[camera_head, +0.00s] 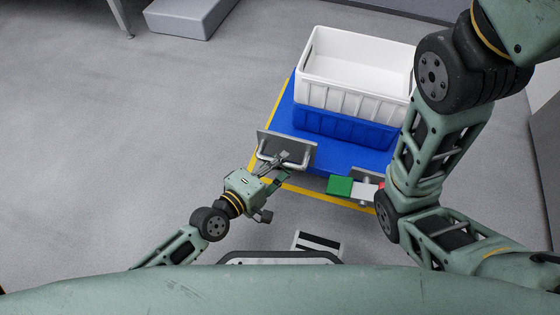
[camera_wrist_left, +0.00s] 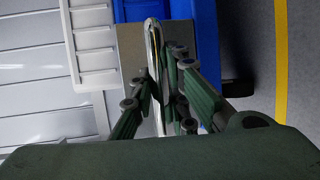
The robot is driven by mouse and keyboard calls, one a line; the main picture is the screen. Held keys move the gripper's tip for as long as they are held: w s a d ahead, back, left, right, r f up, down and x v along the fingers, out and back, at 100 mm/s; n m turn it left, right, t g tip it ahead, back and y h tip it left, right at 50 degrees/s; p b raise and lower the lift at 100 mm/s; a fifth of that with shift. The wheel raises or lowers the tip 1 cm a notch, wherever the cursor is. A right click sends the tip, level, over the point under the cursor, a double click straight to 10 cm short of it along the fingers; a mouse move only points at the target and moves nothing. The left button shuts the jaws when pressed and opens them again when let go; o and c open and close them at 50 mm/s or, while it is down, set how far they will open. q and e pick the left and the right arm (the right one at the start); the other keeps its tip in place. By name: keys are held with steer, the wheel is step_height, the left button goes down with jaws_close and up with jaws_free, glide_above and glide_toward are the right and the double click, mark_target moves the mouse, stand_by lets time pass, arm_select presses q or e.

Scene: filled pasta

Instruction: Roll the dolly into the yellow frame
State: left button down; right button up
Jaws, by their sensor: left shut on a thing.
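The blue dolly (camera_head: 346,155) carries a blue crate (camera_head: 345,128) with a white crate (camera_head: 350,85) on top. A grey plate with a metal bar handle (camera_head: 296,164) is at its near left edge. My left gripper (camera_head: 284,160) is shut on this handle; the left wrist view shows its fingers (camera_wrist_left: 165,90) around the bar. The yellow frame (camera_head: 330,198) is marked on the floor; its near and left lines show beside the dolly. In the left wrist view, a yellow line (camera_wrist_left: 281,60) is apart from the blue edge.
A black-and-white striped marking (camera_head: 316,243) lies nearer me. A grey block (camera_head: 188,15) stands at the back left. Floor on the left is clear.

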arm_select(q)
steer(key=shift+w+d, duration=0.25)
steer(key=shift+w, duration=0.35)
steer(key=shift+w+d, duration=0.2)
steer(key=shift+w, duration=0.35)
steer(key=c, duration=1.7)
jaws_free()
steer(key=v, duration=0.7)
steer(key=shift+s+a, duration=0.2)
